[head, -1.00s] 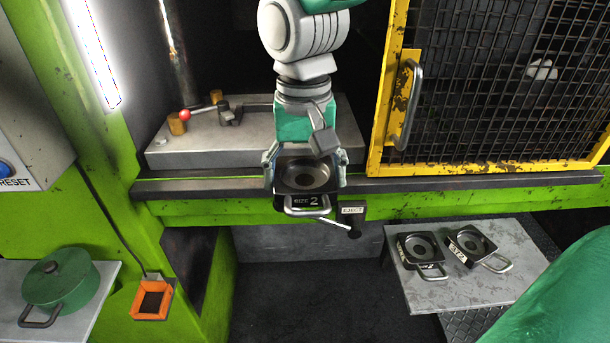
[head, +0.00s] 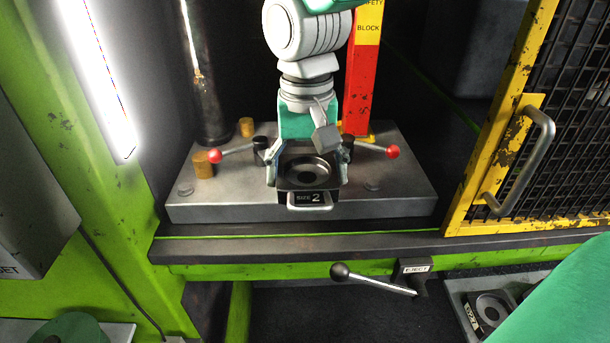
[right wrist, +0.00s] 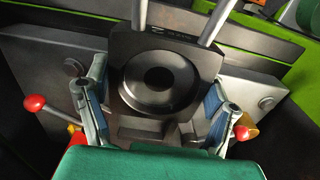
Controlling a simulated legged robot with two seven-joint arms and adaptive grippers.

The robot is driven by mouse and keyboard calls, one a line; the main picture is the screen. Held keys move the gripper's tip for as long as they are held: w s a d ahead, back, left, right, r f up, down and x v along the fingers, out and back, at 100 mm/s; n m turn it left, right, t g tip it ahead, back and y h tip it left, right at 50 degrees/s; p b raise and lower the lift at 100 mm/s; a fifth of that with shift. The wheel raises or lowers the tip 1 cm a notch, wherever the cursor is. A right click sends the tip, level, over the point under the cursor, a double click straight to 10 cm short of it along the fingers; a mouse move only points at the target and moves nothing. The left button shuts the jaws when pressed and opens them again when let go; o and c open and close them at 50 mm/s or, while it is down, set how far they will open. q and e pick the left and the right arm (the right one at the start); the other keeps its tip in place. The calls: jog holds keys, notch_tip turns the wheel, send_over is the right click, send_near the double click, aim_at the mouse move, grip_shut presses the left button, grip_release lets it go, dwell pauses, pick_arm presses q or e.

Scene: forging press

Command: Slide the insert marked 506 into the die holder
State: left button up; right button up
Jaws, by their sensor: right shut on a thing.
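My right gripper (head: 308,180) is shut on a dark square insert, its fingers on the left and right sides. The insert (head: 309,197) has a round recess, a front handle and a label reading "SIZE 2"; I cannot read 506 on it. It also shows in the right wrist view (right wrist: 158,80), where my gripper (right wrist: 157,95) grips both its edges. The insert is over the front middle of the grey press base (head: 230,208), between two red-knobbed levers (head: 215,156) (head: 392,152). The die holder is mostly hidden behind my gripper and the insert. My left gripper is not in view.
The yellow mesh door (head: 490,190) is at the right. An eject lever (head: 372,279) sticks out below the front rail (head: 300,247). Another insert (head: 488,308) lies at lower right, partly hidden.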

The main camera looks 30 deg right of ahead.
aim_at(306, 156)
jog(key=w+d, duration=0.2)
jog(key=w, duration=0.1)
jog(key=shift+w+d, duration=0.15)
jog(key=shift+w, duration=0.1)
jog(key=shift+w+d+f, duration=0.2)
jog(key=shift+w+f, duration=0.25)
jog(key=shift+f, duration=0.2)
jog(key=shift+w+d+f, duration=0.2)
jog(key=shift+w+f, duration=0.25)
jog(key=shift+f, duration=0.2)
jog(key=shift+s+f, duration=0.1)
jog(key=shift+f, duration=0.55)
dwell(0.3)
jog(key=shift+f, duration=0.3)
jog(key=o, duration=1.7)
jog(key=shift+s, duration=0.1)
jog(key=shift+s+a+f, duration=0.1)
jog(key=shift+s, duration=0.05)
